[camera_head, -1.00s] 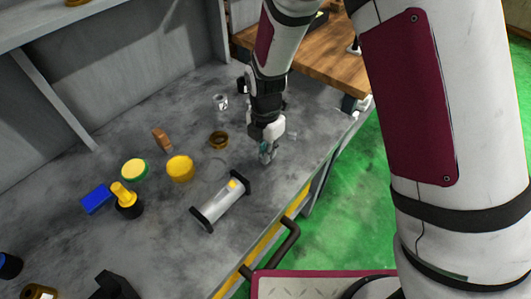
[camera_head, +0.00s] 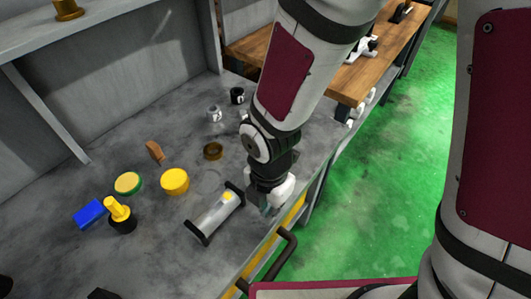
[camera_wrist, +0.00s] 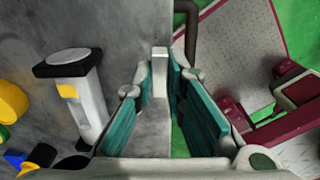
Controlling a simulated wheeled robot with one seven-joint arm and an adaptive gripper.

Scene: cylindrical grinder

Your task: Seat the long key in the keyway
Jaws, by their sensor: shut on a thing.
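My gripper (camera_wrist: 158,85) has teal finger pads closed on a narrow light grey bar, which looks like the long key (camera_wrist: 159,60). In the head view my gripper (camera_head: 267,208) is over the bench's front edge, right of the shaft; the key cannot be made out there. The grey shaft (camera_head: 214,218) lies on the bench with black end pieces and a yellow patch on top. It also shows left of the fingers in the wrist view (camera_wrist: 88,105), apart from the key. I cannot make out the keyway itself.
A dark handle (camera_head: 272,262) juts from the bench front.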

